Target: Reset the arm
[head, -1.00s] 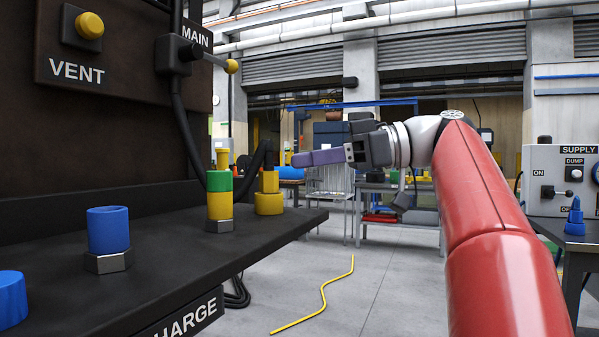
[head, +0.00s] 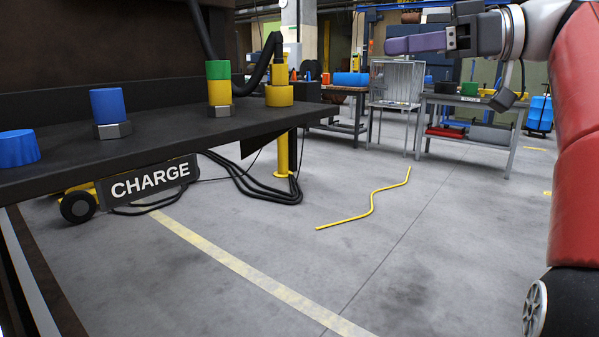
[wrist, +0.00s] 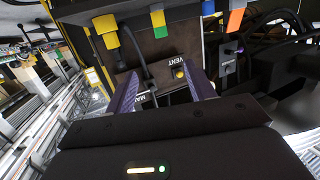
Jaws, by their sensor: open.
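My gripper (head: 418,43) is at the upper right of the head view, at the end of my red arm, with its purple fingers pointing left. In the wrist view my gripper (wrist: 163,90) shows its two purple fingers spread apart with nothing between them. Beyond them is a dark panel with a yellow VENT knob (wrist: 179,72). The gripper is apart from everything around it.
A dark bench (head: 60,150) on the left carries a blue cap on a hex nut (head: 112,131), a blue piece (head: 17,147) and a green-and-yellow fitting (head: 219,90). A CHARGE sign (head: 150,182) hangs below. A yellow line (head: 372,205) lies on open floor.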

